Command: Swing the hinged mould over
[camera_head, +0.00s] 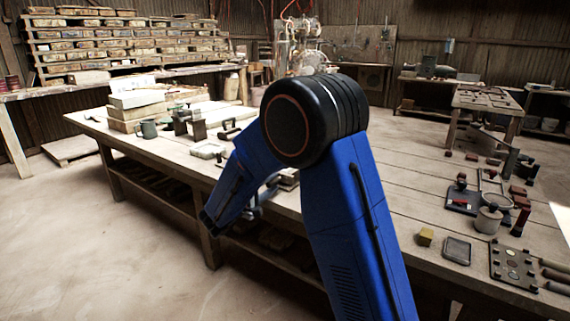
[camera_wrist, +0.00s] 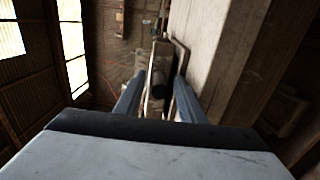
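A metal hinged piece, which looks like the mould (camera_head: 288,180), sits at the near edge of the long wooden bench, mostly hidden behind my blue arm. In the wrist view the mould (camera_wrist: 180,58) shows as a tilted frame ahead, with a dark round handle (camera_wrist: 160,88) pointing towards me. My gripper (camera_wrist: 159,80) is open, one blue finger on each side of the handle in the picture. I cannot tell whether the handle lies between the fingertips or just beyond them; no contact shows. In the head view my gripper (camera_head: 258,203) is partly hidden by my arm.
On the right stand a yellow block (camera_head: 425,236), a lidded pot (camera_head: 488,218) and a plate with round pieces (camera_head: 513,263).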

